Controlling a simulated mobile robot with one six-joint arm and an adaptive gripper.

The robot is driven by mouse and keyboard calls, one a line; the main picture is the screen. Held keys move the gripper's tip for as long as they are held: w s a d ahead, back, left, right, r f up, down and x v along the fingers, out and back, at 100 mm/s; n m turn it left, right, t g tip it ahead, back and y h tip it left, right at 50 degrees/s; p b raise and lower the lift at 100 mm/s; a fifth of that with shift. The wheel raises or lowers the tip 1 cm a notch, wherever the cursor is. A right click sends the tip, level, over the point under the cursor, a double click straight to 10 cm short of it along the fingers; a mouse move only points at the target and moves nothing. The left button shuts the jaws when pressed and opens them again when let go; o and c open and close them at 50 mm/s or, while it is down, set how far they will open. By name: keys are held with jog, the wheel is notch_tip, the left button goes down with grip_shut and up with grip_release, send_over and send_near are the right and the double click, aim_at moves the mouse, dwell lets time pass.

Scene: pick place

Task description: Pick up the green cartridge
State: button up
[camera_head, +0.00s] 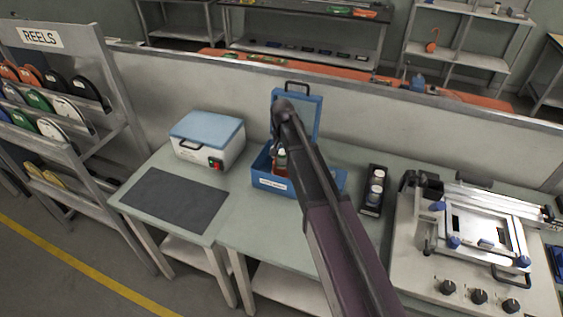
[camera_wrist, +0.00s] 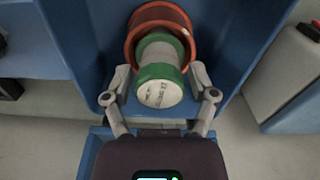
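The green cartridge (camera_wrist: 160,85), a white cylinder with green bands and small print on its end, shows in the middle of the wrist view. Its far part sits inside an orange-red round holder (camera_wrist: 137,30) in a blue case. My gripper (camera_wrist: 160,80) is open, with one finger on each side of the cartridge and a small gap visible on both sides. In the head view the blue case (camera_head: 270,184) stands open on the table, and a small part of the cartridge (camera_head: 281,153) shows beside my arm. My arm hides the gripper there.
A blue-lidded white box (camera_head: 208,138) and a dark mat (camera_head: 174,199) lie left of the case. A black tray with white-topped jars (camera_head: 375,190) and a fixture machine (camera_head: 480,240) stand to the right. A low partition (camera_head: 220,85) runs behind.

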grip_shut()
jog(key=shift+r, duration=0.2)
notch_tip(320, 180, up, 10)
jog(key=p, duration=1)
jog(key=shift+f, duration=0.2)
dwell(0.3)
jog(key=shift+s+a, duration=0.1)
jog(key=shift+a, duration=0.1)
dwell(0.4)
